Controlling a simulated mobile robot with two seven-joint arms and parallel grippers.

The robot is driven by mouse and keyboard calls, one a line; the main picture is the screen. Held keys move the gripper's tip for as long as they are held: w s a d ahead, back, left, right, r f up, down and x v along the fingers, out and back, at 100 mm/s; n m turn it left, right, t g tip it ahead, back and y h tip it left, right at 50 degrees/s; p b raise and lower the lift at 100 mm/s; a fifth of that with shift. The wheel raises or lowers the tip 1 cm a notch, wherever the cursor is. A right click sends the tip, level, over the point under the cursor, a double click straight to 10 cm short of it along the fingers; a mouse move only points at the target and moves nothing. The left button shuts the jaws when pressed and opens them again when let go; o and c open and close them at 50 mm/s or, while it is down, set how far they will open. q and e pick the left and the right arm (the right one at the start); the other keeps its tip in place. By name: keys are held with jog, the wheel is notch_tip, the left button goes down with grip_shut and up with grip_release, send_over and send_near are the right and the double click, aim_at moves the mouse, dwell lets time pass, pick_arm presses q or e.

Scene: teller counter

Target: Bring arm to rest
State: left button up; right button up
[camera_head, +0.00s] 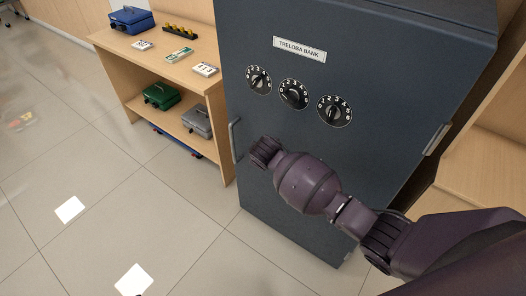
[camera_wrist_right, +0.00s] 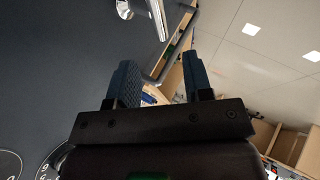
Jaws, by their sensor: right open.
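My right arm (camera_head: 310,185) comes in from the right in the head view and reaches across the front of the dark blue-grey safe (camera_head: 370,75). Its far end is beside the safe's left handle (camera_head: 233,140); I cannot tell the exact gap. The fingers are hard to make out there. In the right wrist view my right gripper (camera_wrist_right: 160,80) has its two fingers apart, with nothing held between them. A silver handle (camera_wrist_right: 158,18) shows beyond the fingers against a dark surface. My left gripper is not in view.
Floor at left is open.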

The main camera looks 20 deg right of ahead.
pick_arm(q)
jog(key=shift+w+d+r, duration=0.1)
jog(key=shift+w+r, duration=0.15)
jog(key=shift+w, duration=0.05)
pick_arm(e)
jog(key=shift+s, duration=0.1)
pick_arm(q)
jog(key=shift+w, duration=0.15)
pick_arm(e)
jog(key=w+a+r+t+y, duration=0.2)
jog(key=a+r+t+y, duration=0.15)
jog(key=r, duration=0.35)
jog(key=s+r+m+t+y, duration=0.1)
jog(key=s+r+m+t, duration=0.1)
jog(key=s, duration=0.3)
jog(key=s+d+f+m+h, duration=0.1)
jog(key=s+d+f, duration=0.3)
jog(key=s, duration=0.6)
jog(key=s+d+f+m+g+h, duration=0.1)
jog(key=s+d+f+m, duration=0.2)
jog(key=s, duration=0.6)
jog(key=s+d+f+m+g+h, duration=0.1)
jog(key=s+d+f+m, duration=0.1)
jog(key=s+d+f, duration=0.2)
jog(key=s+d, duration=0.3)
jog(key=s, duration=0.3)
jog(key=shift+s+f, duration=0.35)
jog(key=shift+f, duration=0.05)
